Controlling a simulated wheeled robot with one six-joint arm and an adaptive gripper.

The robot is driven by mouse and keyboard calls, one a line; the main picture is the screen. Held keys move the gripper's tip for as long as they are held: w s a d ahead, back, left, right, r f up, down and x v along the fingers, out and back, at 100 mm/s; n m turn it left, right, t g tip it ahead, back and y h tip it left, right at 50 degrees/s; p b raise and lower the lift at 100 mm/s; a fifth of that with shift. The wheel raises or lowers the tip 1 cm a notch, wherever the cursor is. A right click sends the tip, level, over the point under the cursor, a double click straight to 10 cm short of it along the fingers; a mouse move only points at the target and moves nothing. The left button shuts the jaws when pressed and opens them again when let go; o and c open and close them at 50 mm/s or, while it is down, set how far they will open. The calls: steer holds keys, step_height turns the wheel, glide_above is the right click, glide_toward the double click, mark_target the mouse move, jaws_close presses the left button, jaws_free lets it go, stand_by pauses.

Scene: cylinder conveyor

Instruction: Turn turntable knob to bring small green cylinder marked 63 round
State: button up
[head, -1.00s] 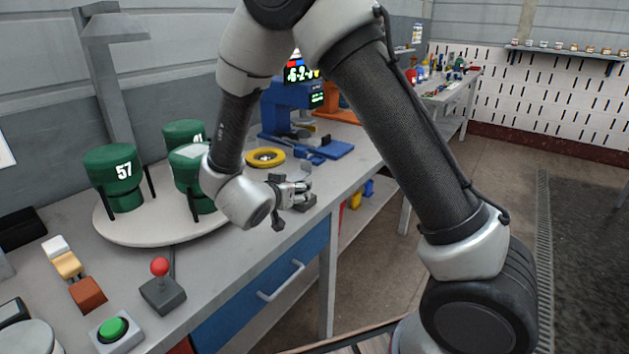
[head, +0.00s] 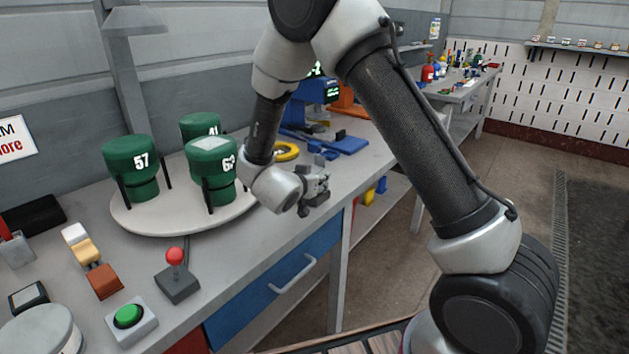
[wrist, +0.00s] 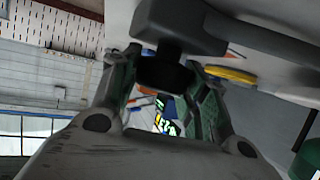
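The turntable (head: 165,219) is a pale round plate on the bench carrying green cylinders. The green cylinder marked 63 (head: 208,160) stands at its front right, its number close to my arm. The cylinder marked 57 (head: 131,158) stands at the left and another marked 41 (head: 198,126) behind. My gripper (head: 318,184) is low at the bench's front edge, right of the turntable. In the wrist view, a dark knob (wrist: 165,74) on a grey block (wrist: 181,28) lies between my fingers (wrist: 165,82). Whether both fingers press on it is unclear.
A red-balled joystick (head: 178,284) and a green button (head: 128,316) are at the bench's front left. A yellow ring (head: 288,151) and a blue machine (head: 318,92) lie beyond my gripper. The blue drawer (head: 270,293) is below the bench edge.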

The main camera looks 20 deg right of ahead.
steer(key=shift+m+h, duration=0.3)
steer(key=shift+h, duration=0.1)
steer(key=shift+c, duration=0.3)
steer(key=o, duration=1)
steer(key=shift+c, duration=0.2)
steer(key=v, duration=1.2)
steer(key=shift+r, duration=0.15)
steer(key=shift+w, duration=0.1)
